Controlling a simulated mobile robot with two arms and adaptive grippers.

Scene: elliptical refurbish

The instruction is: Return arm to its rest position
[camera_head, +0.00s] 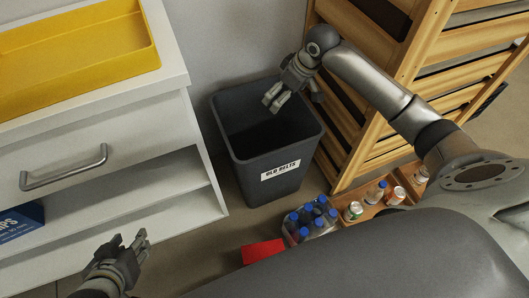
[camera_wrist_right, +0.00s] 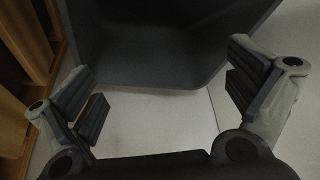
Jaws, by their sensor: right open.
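My right arm (camera_head: 375,85) reaches in from the right. Its gripper (camera_head: 273,100) hangs over the dark grey bin labelled "OLD BELTS" (camera_head: 228,128). In the right wrist view the right gripper (camera_wrist_right: 168,98) is open, with its fingers wide apart and nothing between them. The bin (camera_wrist_right: 150,45) fills the top of that view, with pale floor below it. My left gripper (camera_head: 132,242) is low at the left of the head view, in front of the white cabinet. Its fingers are apart and I see nothing in them.
A wooden slatted rack (camera_head: 375,150) stands close right of the bin. A white cabinet (camera_head: 120,130) with a yellow tray (camera_head: 75,75) on top is left. Bottles with blue caps (camera_head: 310,220), cans (camera_head: 353,211) and a red object (camera_head: 262,252) are near the floor in front.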

